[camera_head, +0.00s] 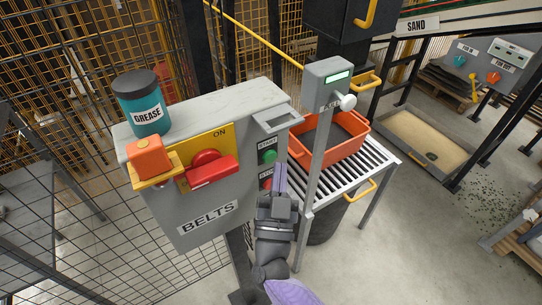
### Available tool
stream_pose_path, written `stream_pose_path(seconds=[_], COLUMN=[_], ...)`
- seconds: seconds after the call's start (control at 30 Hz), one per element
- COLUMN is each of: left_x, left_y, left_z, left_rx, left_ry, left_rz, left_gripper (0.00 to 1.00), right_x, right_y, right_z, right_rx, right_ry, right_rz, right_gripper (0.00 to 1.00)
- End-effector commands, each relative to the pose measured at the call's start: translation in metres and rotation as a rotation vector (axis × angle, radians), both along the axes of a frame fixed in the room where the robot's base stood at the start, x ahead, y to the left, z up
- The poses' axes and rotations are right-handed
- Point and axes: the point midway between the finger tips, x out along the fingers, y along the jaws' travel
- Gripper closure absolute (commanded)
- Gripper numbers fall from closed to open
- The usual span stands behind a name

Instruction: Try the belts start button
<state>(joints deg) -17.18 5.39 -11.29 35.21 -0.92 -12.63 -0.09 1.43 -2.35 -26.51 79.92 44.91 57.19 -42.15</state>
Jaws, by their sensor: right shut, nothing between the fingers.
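The grey BELTS cabinet (185,217) stands left of centre. Its right part carries a green button (269,156) under a START label, and a red button (266,183) lower down. A red switch handle (210,172) sits on a yellow plate marked ON. My right gripper (279,168) is shut and empty, fingers pointing up, just right of and slightly below the green button in the picture. It partly covers the area by the red button. I cannot tell whether the fingertips touch the panel. My left gripper is out of view.
A teal GREASE tub (144,105) stands on the cabinet top. An orange block (148,156) sits by the switch plate. A grey post (318,150) with a display rises close right of my gripper. Behind it an orange crate (346,146) rests on a roller table (382,165).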

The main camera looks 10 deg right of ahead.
Motion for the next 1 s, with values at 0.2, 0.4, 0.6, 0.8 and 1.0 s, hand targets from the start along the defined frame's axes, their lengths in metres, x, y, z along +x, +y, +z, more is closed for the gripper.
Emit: stream_pose_path(seconds=[0.2,0.4,0.6,0.8,1.0], left_x=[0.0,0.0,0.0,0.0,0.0], left_y=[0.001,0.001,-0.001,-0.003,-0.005], left_z=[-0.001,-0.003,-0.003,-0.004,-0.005], left_rx=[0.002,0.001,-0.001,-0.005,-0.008], left_ry=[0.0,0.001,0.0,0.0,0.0], left_rz=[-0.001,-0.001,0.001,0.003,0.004], left_gripper=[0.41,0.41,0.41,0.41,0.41], right_x=[0.003,0.008,0.008,0.009,0.012], right_y=[0.001,0.003,0.003,0.003,0.004], right_z=[0.0,0.0,0.0,0.0,0.0], right_rx=[0.001,0.001,0.0,0.0,0.0], right_ry=[-0.001,0.0,0.0,0.0,0.0], right_rz=[-0.001,-0.001,0.0,0.0,0.0], right_gripper=[1.0,1.0,1.0,1.0,1.0])
